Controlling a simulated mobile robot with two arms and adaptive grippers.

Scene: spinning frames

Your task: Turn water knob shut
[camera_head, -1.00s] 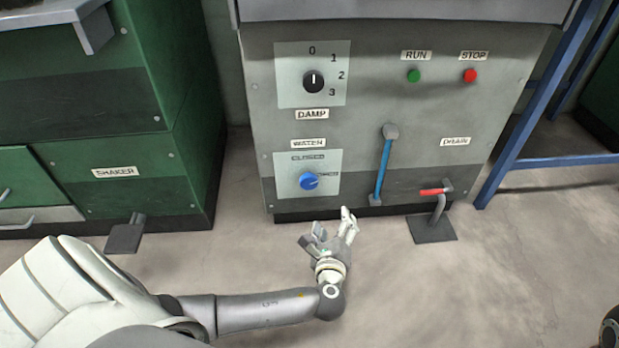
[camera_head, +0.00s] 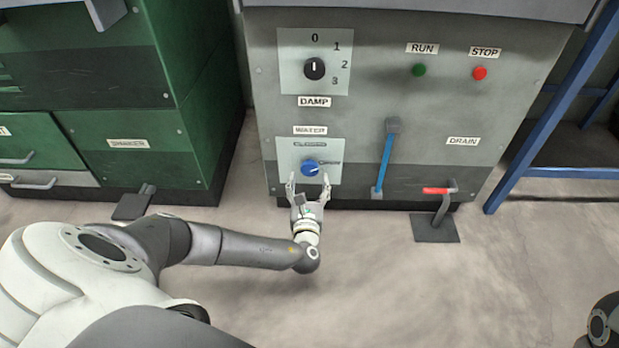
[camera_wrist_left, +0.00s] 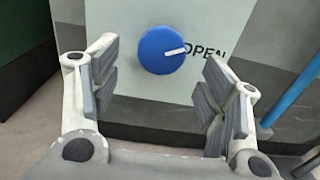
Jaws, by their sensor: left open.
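The blue water knob (camera_head: 309,168) is on a pale plate (camera_head: 328,150) under the WATER label (camera_head: 310,130), low on the grey machine. In the left wrist view the knob (camera_wrist_left: 161,50) is round, and its white pointer line points right toward the word OPEN (camera_wrist_left: 208,52). My left gripper (camera_head: 308,182) is open just below and in front of the knob. In the left wrist view its two fingers (camera_wrist_left: 160,85) are spread wide, with the knob between and beyond them, apart from both. My right gripper is not in view.
A black DAMP dial (camera_head: 314,68) is above the knob. A blue lever (camera_head: 384,160) and a red-handled drain valve (camera_head: 438,190) are to its right. A green cabinet (camera_head: 150,155) with a pedal (camera_head: 133,203) stands left. The floor in front is clear.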

